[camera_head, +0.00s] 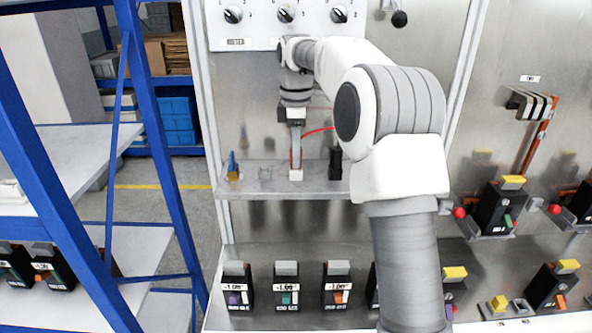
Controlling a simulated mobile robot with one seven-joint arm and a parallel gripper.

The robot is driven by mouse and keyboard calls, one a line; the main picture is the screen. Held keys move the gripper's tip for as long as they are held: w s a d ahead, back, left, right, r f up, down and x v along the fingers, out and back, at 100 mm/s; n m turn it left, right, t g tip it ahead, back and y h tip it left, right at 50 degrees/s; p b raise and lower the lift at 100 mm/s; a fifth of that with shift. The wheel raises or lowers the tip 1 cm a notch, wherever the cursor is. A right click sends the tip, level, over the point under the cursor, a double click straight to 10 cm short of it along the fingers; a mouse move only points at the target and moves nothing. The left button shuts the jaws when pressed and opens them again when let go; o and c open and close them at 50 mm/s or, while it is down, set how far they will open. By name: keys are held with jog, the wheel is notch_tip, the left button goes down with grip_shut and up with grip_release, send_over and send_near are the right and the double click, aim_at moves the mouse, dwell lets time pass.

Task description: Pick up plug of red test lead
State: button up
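My gripper (295,160) points straight down above the grey shelf (315,188) of the metal panel. Its fingers reach close to a small white block (296,175) on the shelf. A red lead (319,130) curves from behind my arm to the upper part of the gripper, and a thin red line runs down beside the fingers. The plug of the red lead is not clearly seen; it is hidden at or behind the fingers. Whether the fingers are open or shut on it is too small to tell.
On the shelf, a blue plug (232,164) stands at the left, an empty metal holder (265,173) beside it, and a black upright piece (335,163) right of my gripper. Several breakers (287,287) line the lower ledge. A blue rack (160,170) stands left.

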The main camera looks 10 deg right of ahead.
grip_shut()
jog(key=shift+r, duration=0.1)
jog(key=shift+r, duration=1.7)
jog(key=s+a+b, duration=0.1)
jog(key=s+b, duration=0.2)
jog(key=s, duration=0.5)
jog(key=s+a+b, duration=0.2)
jog(key=s+b, duration=0.1)
jog(key=s, duration=0.6)
jog(key=shift+s+a+b, duration=0.3)
jog(key=shift+b, duration=0.1)
